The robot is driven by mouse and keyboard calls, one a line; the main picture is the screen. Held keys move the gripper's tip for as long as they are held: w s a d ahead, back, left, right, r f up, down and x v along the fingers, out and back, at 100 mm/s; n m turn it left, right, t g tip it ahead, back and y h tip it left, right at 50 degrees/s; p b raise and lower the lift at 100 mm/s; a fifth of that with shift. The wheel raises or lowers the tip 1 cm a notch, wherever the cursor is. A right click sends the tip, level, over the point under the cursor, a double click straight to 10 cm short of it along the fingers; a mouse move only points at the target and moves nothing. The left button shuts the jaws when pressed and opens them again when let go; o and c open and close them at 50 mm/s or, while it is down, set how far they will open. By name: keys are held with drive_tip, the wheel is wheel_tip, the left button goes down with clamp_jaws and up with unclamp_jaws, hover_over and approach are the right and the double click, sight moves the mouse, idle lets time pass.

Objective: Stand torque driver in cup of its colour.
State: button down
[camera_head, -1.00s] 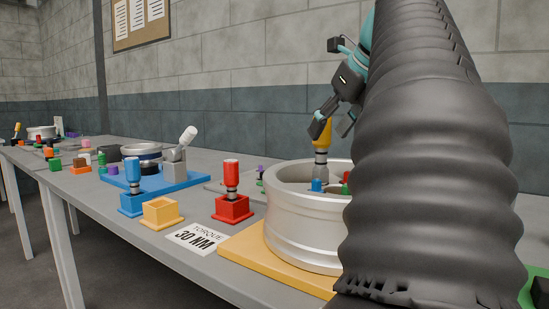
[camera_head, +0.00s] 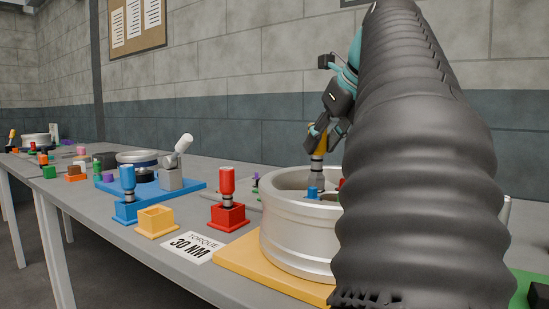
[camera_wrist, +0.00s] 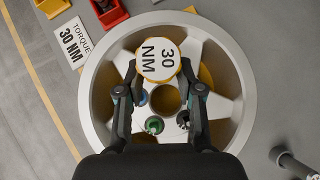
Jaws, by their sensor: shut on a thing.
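My gripper (camera_head: 322,134) is shut on the yellow torque driver (camera_head: 318,152), near its handle. The driver stands about upright, its grey metal end low inside the silver wheel (camera_head: 297,240). In the wrist view the driver's round top reads "30 NM" (camera_wrist: 159,60), between my fingers. Whether its tip touches the wheel or a nut is hidden. The yellow cup (camera_head: 156,221) is empty on the table, left of the wheel. The red cup (camera_head: 229,217) holds a red driver (camera_head: 227,182). The blue cup (camera_head: 128,212) holds a blue driver (camera_head: 128,178).
A "TORQUE 30 NM" card (camera_head: 191,247) lies before the red cup. The wheel rests on a yellow board (camera_head: 240,262); blue and green pieces show inside it. A blue tray (camera_head: 190,190) with a grey block and white-handled tool stands behind the cups.

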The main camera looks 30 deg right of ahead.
drive_tip(key=shift+r, duration=0.2)
drive_tip(key=shift+r+p, duration=1.2)
drive_tip(key=shift+p, duration=0.3)
drive_tip(key=shift+r, duration=1.1)
